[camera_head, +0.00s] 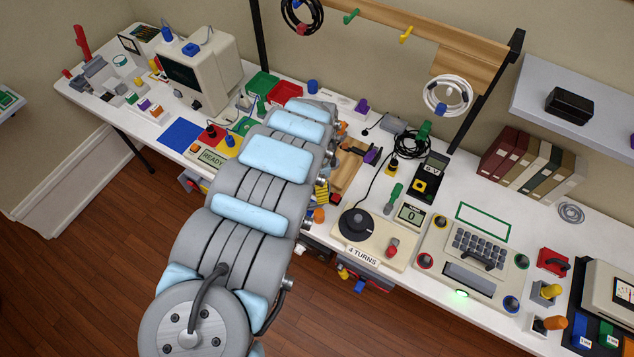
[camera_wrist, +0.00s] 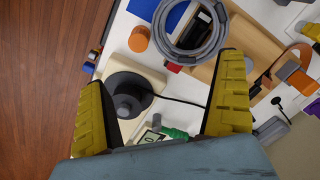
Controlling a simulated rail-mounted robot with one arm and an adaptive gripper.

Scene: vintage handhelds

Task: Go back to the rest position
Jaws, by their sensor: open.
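My gripper (camera_wrist: 162,70) shows in the wrist view with its two yellow-and-black fingers spread wide apart. Nothing is held between them. It is above the workbench, over the cream winder unit (camera_wrist: 150,77) with its black round knob (camera_wrist: 125,100), which shows beside the left finger. In the head view my arm reaches from the lower front over the bench (camera_head: 130,108) and hides most of the gripper. The winder unit also shows there, right of the arm, with a "4 TURNS" label. I cannot tell the exact height of the gripper above the bench.
A grey ring (camera_wrist: 190,48) and an orange cylinder (camera_wrist: 139,39) lie near the winder. A cream keyboard unit (camera_head: 472,262) stands to its right. A cream monitor (camera_head: 200,72) stands at the back left. Coiled cables (camera_head: 447,95) hang from the rack. Open wooden floor (camera_head: 80,270) lies in front.

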